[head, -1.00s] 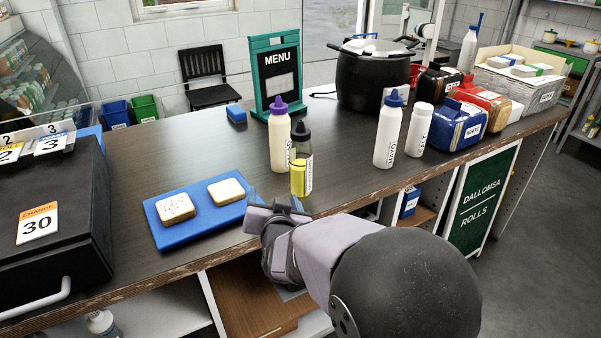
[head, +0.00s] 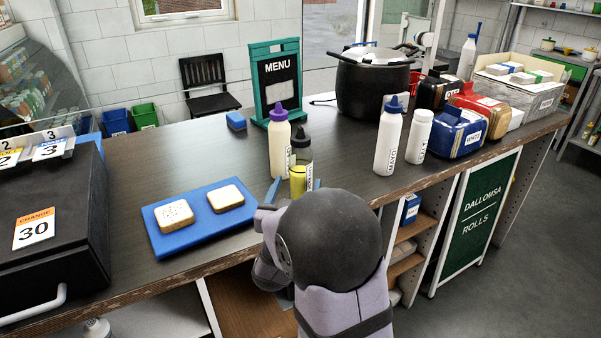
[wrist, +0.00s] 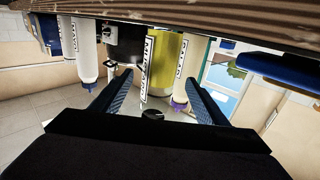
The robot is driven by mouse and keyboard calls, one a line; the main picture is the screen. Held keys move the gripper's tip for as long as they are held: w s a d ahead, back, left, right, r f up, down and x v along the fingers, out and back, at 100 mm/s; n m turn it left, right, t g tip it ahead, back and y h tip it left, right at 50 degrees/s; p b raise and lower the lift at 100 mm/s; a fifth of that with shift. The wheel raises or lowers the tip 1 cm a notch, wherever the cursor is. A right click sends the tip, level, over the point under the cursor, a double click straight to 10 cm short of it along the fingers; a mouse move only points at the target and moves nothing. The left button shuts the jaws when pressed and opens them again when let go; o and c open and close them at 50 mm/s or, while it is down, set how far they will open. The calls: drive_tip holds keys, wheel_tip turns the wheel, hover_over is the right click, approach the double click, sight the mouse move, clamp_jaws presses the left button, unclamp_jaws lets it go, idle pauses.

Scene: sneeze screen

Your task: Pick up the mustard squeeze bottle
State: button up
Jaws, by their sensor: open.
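The mustard squeeze bottle (head: 298,181) stands upright near the counter's front edge, with yellow contents and a black cap. In the upside-down wrist view, its yellow body (wrist: 166,62) and MUSTARD label lie between my fingers. My gripper (head: 295,187) is open, with a blue finger on each side of the bottle in the head view. In the wrist view my gripper (wrist: 157,77) shows a gap on both sides of it. I cannot tell how deep the bottle sits between the fingers. My arm hides its lower part in the head view.
A cream bottle with a purple cap (head: 279,145) stands close behind and left of the mustard. A blue board (head: 205,232) with two bread slices lies to the left. Two white bottles (head: 388,142) stand to the right, before a black pot (head: 370,88). Counter between is clear.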

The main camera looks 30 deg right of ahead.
sight(301, 174)
drive_tip(key=shift+p+x, duration=0.75)
drive_tip(key=shift+x, duration=1.8)
drive_tip(key=shift+d+r, duration=0.1)
drive_tip(key=shift+r, duration=0.05)
drive_tip(key=c, duration=1.3)
